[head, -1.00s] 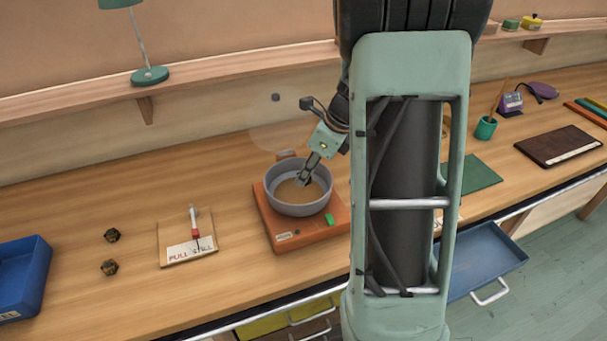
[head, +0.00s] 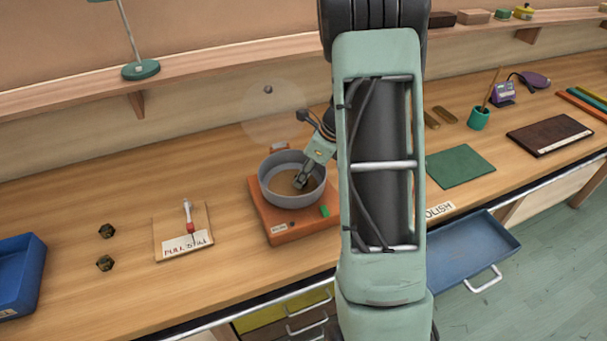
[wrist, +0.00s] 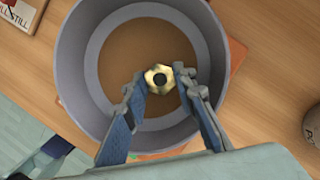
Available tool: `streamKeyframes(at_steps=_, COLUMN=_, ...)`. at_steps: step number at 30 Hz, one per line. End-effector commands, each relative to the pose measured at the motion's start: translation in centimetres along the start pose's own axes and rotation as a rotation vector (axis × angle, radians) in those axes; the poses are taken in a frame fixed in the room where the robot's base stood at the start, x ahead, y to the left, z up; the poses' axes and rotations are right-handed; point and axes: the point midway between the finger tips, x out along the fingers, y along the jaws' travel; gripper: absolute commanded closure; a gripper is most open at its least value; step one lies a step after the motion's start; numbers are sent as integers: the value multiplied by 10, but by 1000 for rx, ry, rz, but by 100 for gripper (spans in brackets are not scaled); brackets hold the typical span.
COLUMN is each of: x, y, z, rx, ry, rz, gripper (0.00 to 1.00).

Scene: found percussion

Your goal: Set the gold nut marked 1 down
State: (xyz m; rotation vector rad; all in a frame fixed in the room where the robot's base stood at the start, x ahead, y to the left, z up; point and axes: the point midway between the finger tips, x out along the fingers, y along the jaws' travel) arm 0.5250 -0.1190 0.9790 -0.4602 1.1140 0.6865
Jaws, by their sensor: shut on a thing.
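A small gold nut (wrist: 160,78) shows in the wrist view between my fingertips, with a dark hole in its middle; no mark is readable on it. My gripper (wrist: 162,83) is shut on it. My fingers reach over the near wall of a grey round bowl (wrist: 75,60) with a tan floor, and the nut appears over that floor. I cannot tell whether it touches the floor. In the head view, my gripper (head: 301,182) points down inside the bowl (head: 273,194), and the nut is hidden or too small to tell.
The bowl stands on an orange base (head: 290,232) with a green button. To its left are a "PULL STILL" board (head: 167,225) and two dark nuts (head: 107,231) (head: 105,263). A blue tray (head: 22,270) is far left. A green mat (head: 460,166) and open blue drawer (head: 470,250) are right.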

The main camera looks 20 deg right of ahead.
Motion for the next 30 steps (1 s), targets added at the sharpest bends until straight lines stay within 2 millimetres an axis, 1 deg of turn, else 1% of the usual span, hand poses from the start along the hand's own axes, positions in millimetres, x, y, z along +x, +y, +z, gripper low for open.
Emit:
streamKeyframes(at_steps=4, x=5, y=0, z=-2, rx=0, ry=0, rz=0, gripper=100)
streamKeyframes(at_steps=5, x=4, y=0, z=-2, rx=0, ry=0, rz=0, gripper=72)
streamKeyframes(at_steps=9, x=4, y=0, z=-1, rx=0, ry=0, rz=0, gripper=57)
streamKeyframes(at_steps=17, x=3, y=0, z=-1, rx=0, ry=0, rz=0, gripper=57)
streamKeyframes(at_steps=20, x=-2, y=0, z=1, rx=0, ry=0, rz=0, gripper=57)
streamKeyframes(at_steps=23, x=-14, y=-1, z=1, rx=0, ry=-2, rz=-3, gripper=57)
streamKeyframes(at_steps=30, x=-66, y=0, z=1, rx=-1, ry=-2, rz=-4, gripper=57)
